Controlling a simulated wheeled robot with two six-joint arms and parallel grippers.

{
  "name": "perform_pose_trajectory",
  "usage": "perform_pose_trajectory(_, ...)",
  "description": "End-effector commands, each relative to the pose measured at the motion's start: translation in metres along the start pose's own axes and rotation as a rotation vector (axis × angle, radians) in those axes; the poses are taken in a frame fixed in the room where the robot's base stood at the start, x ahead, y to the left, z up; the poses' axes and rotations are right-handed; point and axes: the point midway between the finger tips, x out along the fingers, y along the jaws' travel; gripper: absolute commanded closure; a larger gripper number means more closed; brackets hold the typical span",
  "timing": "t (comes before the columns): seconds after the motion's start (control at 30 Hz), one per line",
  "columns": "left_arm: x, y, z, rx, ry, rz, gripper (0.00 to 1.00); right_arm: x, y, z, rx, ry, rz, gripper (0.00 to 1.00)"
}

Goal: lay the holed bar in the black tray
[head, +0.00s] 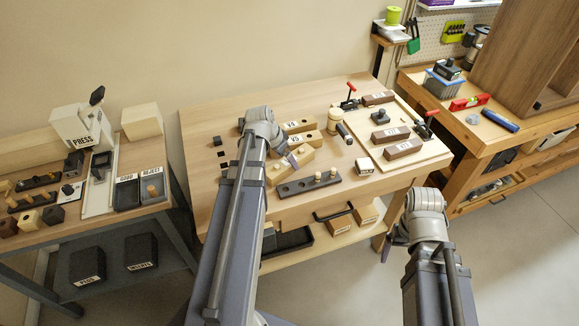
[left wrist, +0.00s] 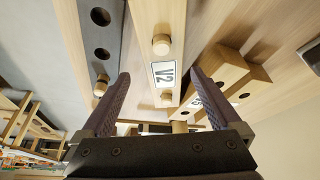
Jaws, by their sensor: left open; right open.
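In the left wrist view the bar (left wrist: 97,40) is at the left, outside my fingers. My left gripper (head: 291,160) is open and empty, just behind the bar near a wooden block labelled V2 (left wrist: 165,50). In the wrist view that block shows between the fingers, which do not grip it. A black tray (head: 293,241) sits on the shelf under the bench, partly hidden by my left arm. My right gripper (head: 390,241) is open and empty, off the bench's front right.
Wooden blocks (head: 300,127), a cylinder (head: 335,115) and a board with clamps and brown blocks (head: 403,148) stand on the bench. The left bench holds a press (head: 80,127) and grey bins (head: 126,194). Floor at the front right is clear.

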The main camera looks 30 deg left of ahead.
Motion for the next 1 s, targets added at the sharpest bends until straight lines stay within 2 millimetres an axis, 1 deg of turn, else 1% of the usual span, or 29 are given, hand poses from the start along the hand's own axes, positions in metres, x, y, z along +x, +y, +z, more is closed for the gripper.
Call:
perform_pose_trajectory(0.03, 0.010, -0.002, -0.001, 0.001, 0.000, 0.000, 0.03, 0.009, -0.001, -0.001, 0.000, 0.000, 0.000, 0.07)
perform_pose_trajectory(0.2, 0.034, -0.007, -0.006, 0.000, 0.000, 0.000, 0.03, 0.029, -0.003, -0.002, 0.000, 0.000, 0.000, 0.07)
perform_pose_trajectory(0.3, 0.044, -0.006, -0.006, 0.000, 0.000, 0.000, 0.03, 0.038, -0.004, -0.002, 0.000, 0.000, 0.000, 0.07)
perform_pose_trajectory(0.4, 0.047, -0.005, -0.007, 0.000, 0.000, 0.000, 0.03, 0.041, -0.004, -0.002, 0.000, 0.000, 0.000, 0.07)
perform_pose_trajectory(0.6, 0.045, -0.005, -0.007, 0.000, 0.000, 0.000, 0.03, 0.039, -0.004, -0.002, 0.000, 0.000, 0.000, 0.07)
perform_pose_trajectory(0.67, 0.045, -0.005, -0.007, 0.000, 0.000, 0.000, 0.08, 0.039, -0.004, -0.002, 0.000, 0.000, 0.000, 0.07)
perform_pose_trajectory(1.0, 0.045, -0.005, -0.007, 0.000, 0.000, 0.000, 0.46, 0.039, -0.004, -0.002, 0.000, 0.000, 0.000, 0.07)
